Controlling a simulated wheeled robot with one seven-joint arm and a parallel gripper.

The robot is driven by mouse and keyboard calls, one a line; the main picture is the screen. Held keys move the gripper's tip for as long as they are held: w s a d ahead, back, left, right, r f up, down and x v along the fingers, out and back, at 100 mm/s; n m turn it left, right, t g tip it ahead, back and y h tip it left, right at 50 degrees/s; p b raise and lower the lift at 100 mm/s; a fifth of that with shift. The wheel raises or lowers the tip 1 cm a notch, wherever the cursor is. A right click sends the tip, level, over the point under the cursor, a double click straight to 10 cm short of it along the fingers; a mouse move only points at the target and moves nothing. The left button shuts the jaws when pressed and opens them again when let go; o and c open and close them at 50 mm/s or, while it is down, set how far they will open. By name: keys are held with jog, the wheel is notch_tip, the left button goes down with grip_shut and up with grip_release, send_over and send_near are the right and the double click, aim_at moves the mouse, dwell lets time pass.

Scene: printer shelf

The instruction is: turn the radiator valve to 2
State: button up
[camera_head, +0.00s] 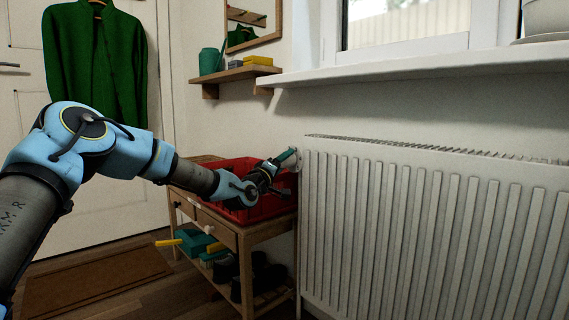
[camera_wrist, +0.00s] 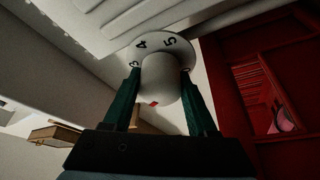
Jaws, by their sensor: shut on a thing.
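The radiator valve has a white rounded knob (camera_wrist: 160,78) in front of a white dial disc (camera_wrist: 155,42). The numerals 4 and 5 show on the disc, with a partly hidden numeral, apparently 3, beside the left finger. A small red mark shows low on the knob, on the side toward the wrist camera; the 2 is not visible. My gripper (camera_wrist: 160,74) has its two green fingers on either side of the knob and is shut on it. In the head view my gripper (camera_head: 286,157) is at the left end of the white radiator (camera_head: 430,225).
A red crate (camera_head: 240,165) stands on a wooden bench (camera_head: 245,238) under my forearm; its red wall (camera_wrist: 245,100) is close at right in the wrist view. A wooden wall shelf (camera_head: 235,74) and the window sill (camera_head: 420,70) are above.

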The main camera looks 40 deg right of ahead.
jog(key=shift+f, duration=0.15)
jog(key=o, duration=1.4)
jog(key=shift+c, duration=0.2)
jog(key=shift+a, duration=0.1)
jog(key=p+v, duration=0.3)
jog(key=v, duration=0.7)
jog(key=shift+a, duration=0.35)
jog(key=shift+s, duration=0.1)
